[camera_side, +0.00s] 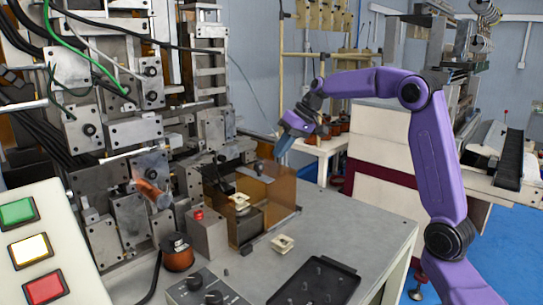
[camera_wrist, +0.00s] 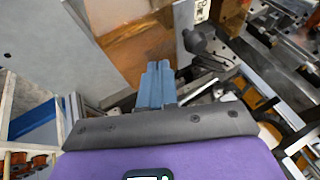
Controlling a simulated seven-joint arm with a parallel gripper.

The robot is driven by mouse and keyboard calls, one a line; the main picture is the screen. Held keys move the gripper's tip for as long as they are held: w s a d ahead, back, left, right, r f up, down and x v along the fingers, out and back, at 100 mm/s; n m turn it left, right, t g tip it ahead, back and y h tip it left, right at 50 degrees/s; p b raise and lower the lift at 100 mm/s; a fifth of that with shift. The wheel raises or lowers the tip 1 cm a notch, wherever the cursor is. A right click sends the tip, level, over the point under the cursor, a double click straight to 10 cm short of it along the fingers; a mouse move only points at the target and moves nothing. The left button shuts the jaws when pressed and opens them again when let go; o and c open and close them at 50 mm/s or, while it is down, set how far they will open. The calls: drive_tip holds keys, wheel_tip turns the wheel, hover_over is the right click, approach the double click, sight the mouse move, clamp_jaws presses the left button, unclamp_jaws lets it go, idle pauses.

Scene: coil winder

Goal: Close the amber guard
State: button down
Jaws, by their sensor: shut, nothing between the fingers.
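The amber guard (camera_side: 275,192) is a see-through amber panel standing on the grey table beside the winding machine, around a small fixture with a pale bobbin (camera_side: 239,202). An amber surface (camera_wrist: 145,45) also shows in the wrist view, ahead of my fingers and to their left. My gripper (camera_side: 280,148) has blue fingers pointing down, above and behind the guard's top edge in the side view. In the wrist view the shut, empty fingers (camera_wrist: 156,75) sit close to the amber surface. I cannot tell whether they touch it. I cannot tell how far open the guard is.
The machine (camera_side: 130,140) with plates and cables fills the left. A red-button box (camera_side: 206,232), a copper spool (camera_side: 178,253), a loose pale bobbin (camera_side: 282,244) and a black tray (camera_side: 315,284) stand on the table. The table's right part (camera_side: 350,225) is clear.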

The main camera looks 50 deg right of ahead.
sight(271, 175)
drive_tip(key=shift+w+a+f, duration=0.1)
drive_tip(key=shift+a+f, duration=0.1)
drive_tip(key=shift+a, duration=0.45)
drive_tip(key=shift+w+a+f, duration=0.1)
drive_tip(key=shift+a+f, duration=0.15)
drive_tip(key=shift+a, duration=0.35)
drive_tip(key=shift+w+a+f, duration=0.1)
drive_tip(key=shift+a+f, duration=0.1)
drive_tip(key=shift+a, duration=0.45)
drive_tip(key=a, duration=1.2)
drive_tip(key=shift+a, duration=0.1)
